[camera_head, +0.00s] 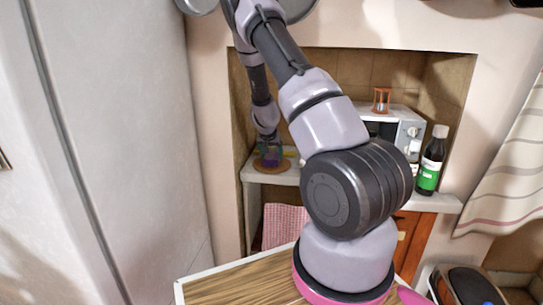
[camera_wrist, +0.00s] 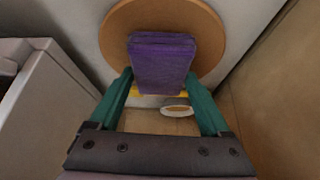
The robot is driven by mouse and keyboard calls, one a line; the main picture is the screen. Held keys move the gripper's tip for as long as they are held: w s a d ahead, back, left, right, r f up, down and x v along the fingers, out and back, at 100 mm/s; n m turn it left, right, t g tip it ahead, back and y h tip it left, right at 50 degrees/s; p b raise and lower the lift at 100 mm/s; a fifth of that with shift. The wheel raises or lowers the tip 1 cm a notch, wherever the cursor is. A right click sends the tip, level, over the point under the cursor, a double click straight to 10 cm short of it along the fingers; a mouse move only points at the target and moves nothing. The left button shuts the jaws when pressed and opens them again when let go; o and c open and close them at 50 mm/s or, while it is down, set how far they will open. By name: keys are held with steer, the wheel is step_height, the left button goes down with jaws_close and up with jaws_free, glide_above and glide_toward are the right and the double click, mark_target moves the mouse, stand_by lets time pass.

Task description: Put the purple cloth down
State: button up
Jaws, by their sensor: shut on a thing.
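The purple cloth (camera_wrist: 162,62) is a folded block between the teal fingertips of my gripper (camera_wrist: 159,76) in the wrist view. My gripper is shut on it. Behind it in that view is a round brown board (camera_wrist: 119,26) on the pale shelf. I cannot tell whether the cloth touches the board. In the head view my gripper (camera_head: 269,146) is small, over the round board (camera_head: 265,168) at the left end of the alcove shelf. The cloth shows there only as a dark purple patch (camera_head: 270,157).
A microwave (camera_head: 408,133) stands on the shelf (camera_head: 440,200) to the right, with an hourglass (camera_head: 381,100) on top and a dark bottle (camera_head: 431,162) beside it. A checked towel (camera_head: 285,226) hangs below. The wrist view shows a yellow item and an oval item (camera_wrist: 176,111) near the board.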

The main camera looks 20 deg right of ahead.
steer(key=shift+f, duration=0.15)
steer(key=o, duration=1)
steer(key=v, duration=1.2)
